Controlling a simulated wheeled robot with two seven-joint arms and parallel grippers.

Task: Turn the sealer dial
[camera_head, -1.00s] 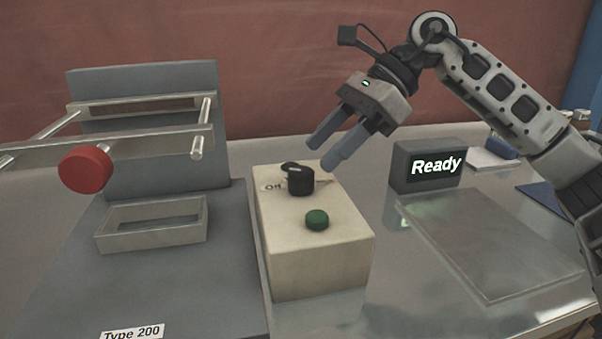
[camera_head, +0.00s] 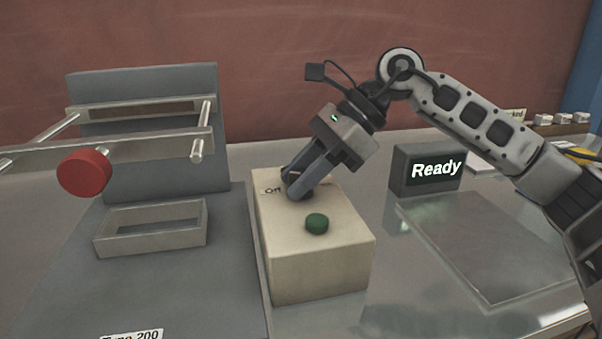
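The sealer dial (camera_head: 289,171) is a black knob on top of a cream control box (camera_head: 315,269). It is mostly hidden behind my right gripper; only a dark edge shows, with the printed word "Off" at its left. My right gripper (camera_head: 298,193) points down and left, with its fingertips at the dial's place. One finger overlaps the other in the picture, so I cannot tell whether they touch or grip the dial. A green button (camera_head: 317,223) sits on the box in front of the fingers. My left gripper is not in view.
Left of the box stands a grey sealer (camera_head: 160,165) with metal bars, a red knob (camera_head: 84,172) and a rectangular frame (camera_head: 151,240). At the right are a "Ready" display (camera_head: 427,167) and a flat grey plate (camera_head: 490,245).

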